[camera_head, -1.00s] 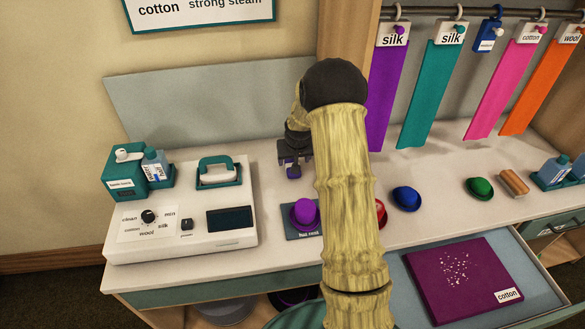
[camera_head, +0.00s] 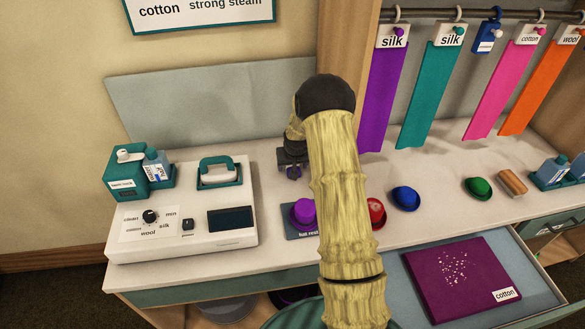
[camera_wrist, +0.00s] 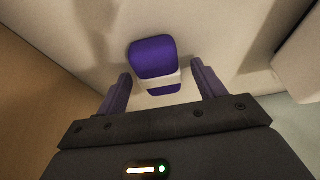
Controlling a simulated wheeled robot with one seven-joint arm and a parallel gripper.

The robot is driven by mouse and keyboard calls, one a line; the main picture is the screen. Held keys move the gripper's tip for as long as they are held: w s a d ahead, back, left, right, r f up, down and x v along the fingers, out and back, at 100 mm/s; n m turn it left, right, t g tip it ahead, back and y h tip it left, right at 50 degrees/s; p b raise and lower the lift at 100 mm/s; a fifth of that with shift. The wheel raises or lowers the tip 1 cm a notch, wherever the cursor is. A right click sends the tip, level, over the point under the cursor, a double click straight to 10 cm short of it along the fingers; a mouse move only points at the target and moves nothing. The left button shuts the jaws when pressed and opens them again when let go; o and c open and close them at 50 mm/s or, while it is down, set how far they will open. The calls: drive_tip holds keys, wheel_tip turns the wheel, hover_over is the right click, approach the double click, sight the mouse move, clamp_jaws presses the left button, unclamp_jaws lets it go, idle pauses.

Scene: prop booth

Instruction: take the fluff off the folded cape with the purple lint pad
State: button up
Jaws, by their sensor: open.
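The purple lint pad (camera_wrist: 152,58), with a pale band across it, lies on the counter in the wrist view, ahead of and between my fingers. My gripper (camera_wrist: 161,76) is open, one finger on each side of the pad's near end; I cannot tell whether they touch it. In the head view my gripper (camera_head: 293,170) is low over the back of the counter, and the pad cannot be made out clearly there. The folded cape (camera_head: 437,283) is dark purple, with pale fluff (camera_head: 454,268) on top and a cotton tag (camera_head: 506,295). It lies in an open drawer.
A white control unit (camera_head: 240,240) with an iron (camera_head: 217,171) stands at the left. A purple hat (camera_head: 303,212), red hat (camera_head: 376,212), blue hat (camera_head: 406,198) and green hat (camera_head: 478,187) line the counter. A brush (camera_head: 512,183) lies at the right. Cloth strips hang behind.

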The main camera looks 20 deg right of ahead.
drive_tip(key=c, duration=1.1)
drive_tip(key=shift+o, duration=0.2)
wheel_tip(320, 180, up, 10)
drive_tip(key=shift+b, duration=0.45)
drive_tip(key=shift+o, duration=0.5)
drive_tip(key=shift+a, duration=0.1)
